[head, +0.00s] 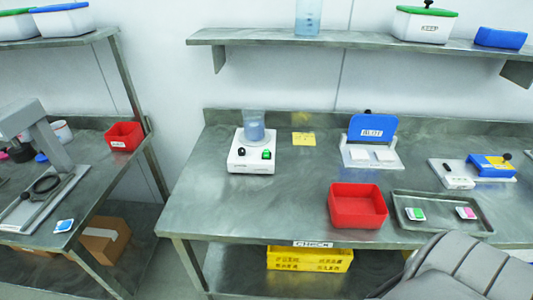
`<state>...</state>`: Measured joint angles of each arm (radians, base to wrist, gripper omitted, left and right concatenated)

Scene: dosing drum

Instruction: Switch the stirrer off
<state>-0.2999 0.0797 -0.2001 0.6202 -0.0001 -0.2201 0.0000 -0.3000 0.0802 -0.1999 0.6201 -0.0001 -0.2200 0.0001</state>
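The stirrer (251,161) is a white box on the left part of the main steel bench. A clear beaker (254,128) with blue liquid stands on its top. Its front face has a black knob (241,152) on the left and a green switch (266,154) on the right. The switch looks lit green, but its exact position is too small to tell. Neither of my grippers shows in the head view, and nothing touches the stirrer.
A red bin (357,207) and a steel tray (441,231) stand at the front. A shelf (354,41) hangs above. Bench in front of the stirrer is clear.

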